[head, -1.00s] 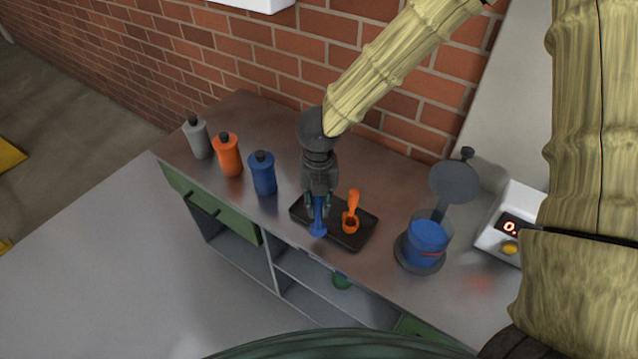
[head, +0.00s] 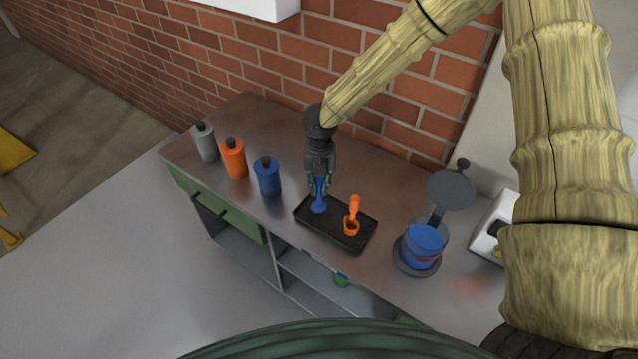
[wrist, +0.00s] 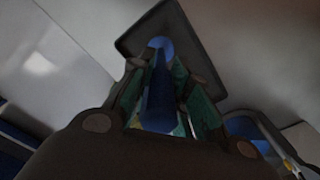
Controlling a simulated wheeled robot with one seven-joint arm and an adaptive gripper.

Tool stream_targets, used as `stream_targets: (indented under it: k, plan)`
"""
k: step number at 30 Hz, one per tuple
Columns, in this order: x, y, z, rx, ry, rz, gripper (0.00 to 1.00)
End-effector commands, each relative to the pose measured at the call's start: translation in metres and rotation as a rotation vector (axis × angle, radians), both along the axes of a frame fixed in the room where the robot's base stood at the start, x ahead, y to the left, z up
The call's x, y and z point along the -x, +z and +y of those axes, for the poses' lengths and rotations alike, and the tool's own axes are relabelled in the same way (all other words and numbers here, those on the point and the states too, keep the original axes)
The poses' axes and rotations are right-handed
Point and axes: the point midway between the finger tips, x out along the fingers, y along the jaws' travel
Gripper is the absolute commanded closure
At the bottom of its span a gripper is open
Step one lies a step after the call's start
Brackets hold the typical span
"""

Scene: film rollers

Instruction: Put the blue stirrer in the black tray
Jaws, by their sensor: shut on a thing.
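The blue stirrer (head: 319,207) hangs upright with its wide end down, over the left part of the black tray (head: 335,242). My gripper (head: 319,190) is shut on the stirrer's upper shaft. In the wrist view the blue stirrer (wrist: 160,85) runs between my gripper's fingers (wrist: 165,95), with its round end against the black tray (wrist: 192,30). I cannot tell whether that end touches the tray floor. An orange stirrer or scoop (head: 352,218) stands in the right part of the tray.
Grey (head: 206,143), orange (head: 234,159) and blue (head: 268,177) bottles stand left of the tray on the counter (head: 290,140). A blue container (head: 423,245) with a raised grey lid (head: 450,190) stands to the right. A white device (head: 490,225) is farther right. A brick wall is behind.

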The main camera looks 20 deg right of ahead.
Motion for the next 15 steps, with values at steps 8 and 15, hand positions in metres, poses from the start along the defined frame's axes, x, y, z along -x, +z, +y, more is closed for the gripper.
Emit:
stream_targets:
  k: [8, 15]
  plan:
    - [0.0, -0.015, 0.0, 0.0, 0.0, -0.001, 1.0]
    - [0.0, -0.017, 0.0, 0.0, 0.0, -0.001, 1.0]
